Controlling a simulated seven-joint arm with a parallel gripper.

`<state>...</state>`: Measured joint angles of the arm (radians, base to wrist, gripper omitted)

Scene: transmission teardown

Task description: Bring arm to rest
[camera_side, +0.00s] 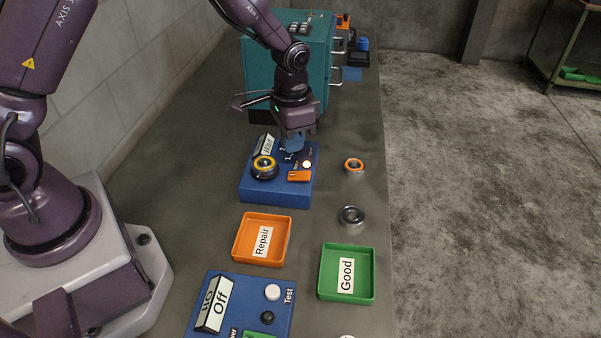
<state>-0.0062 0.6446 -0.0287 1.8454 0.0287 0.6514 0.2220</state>
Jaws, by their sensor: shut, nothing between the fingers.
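My gripper (293,143) points down over the back part of a blue box (263,191) with a white label, a yellow-ringed round part and an orange piece on it. The fingers are shut and hold nothing. The fingertips are small here, and I cannot tell whether they touch the box. My arm reaches over from the upper left, with its wrist in front of a teal cabinet (259,68).
An orange "Repair" tray (239,257) and a green "Good" tray (325,287) stand nearer. An orange-topped ring (354,167) and a grey ring (351,216) lie on the right of the table. A blue "Off" panel (240,318) is in front. A wall is left.

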